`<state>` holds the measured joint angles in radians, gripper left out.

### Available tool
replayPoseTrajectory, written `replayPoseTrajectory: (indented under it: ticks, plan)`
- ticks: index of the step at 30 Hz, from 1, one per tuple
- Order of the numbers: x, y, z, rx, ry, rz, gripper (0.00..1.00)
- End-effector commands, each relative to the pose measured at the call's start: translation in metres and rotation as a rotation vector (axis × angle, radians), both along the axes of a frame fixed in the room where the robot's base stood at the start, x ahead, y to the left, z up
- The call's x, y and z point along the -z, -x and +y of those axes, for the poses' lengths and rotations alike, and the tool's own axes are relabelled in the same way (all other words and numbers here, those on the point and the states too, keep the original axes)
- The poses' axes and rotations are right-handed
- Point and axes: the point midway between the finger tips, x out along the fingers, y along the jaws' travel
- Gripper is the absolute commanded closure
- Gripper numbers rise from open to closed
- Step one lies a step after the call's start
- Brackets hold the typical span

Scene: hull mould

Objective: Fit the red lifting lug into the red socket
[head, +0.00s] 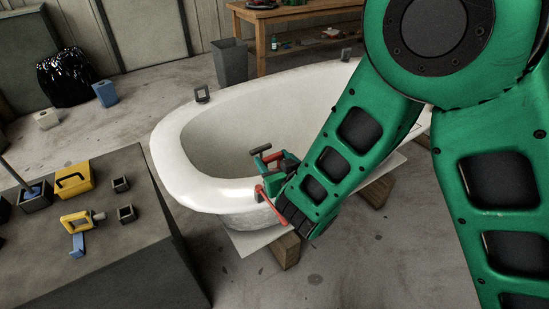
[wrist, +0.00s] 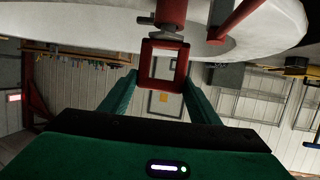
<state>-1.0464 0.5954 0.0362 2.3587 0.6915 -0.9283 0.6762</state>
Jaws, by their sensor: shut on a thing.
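My gripper (head: 281,166) is at the near rim of the white hull mould (head: 190,190). In the wrist view its two green fingers (wrist: 163,80) are on either side of a red square loop, the red lifting lug (wrist: 147,62), and are shut on it. A red cylinder (wrist: 172,12) with a grey cross pin is above the loop, in front of the white hull. A red bar (wrist: 236,22) slants beside it, and red parts also show beside my gripper in the head view. I cannot make out the red socket or whether the lug touches it.
A grey bench (head: 120,250) at left holds a yellow box (head: 74,177), a yellow lug-like piece (head: 76,219) and small dark square sockets (head: 126,213). Dark square fittings (head: 202,94) stand on the hull rim. Wooden blocks (head: 285,250) are under the hull. A grey bin (head: 230,62) stands behind.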

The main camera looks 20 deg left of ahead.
Motion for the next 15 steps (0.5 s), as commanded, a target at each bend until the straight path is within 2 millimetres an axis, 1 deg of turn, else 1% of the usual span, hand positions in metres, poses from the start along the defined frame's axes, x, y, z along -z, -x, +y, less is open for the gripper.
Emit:
replayPoseTrajectory:
  ticks: [15]
  plan:
    - [0.0108,-0.0002,0.0002,-0.001,0.0,-0.001,0.72]
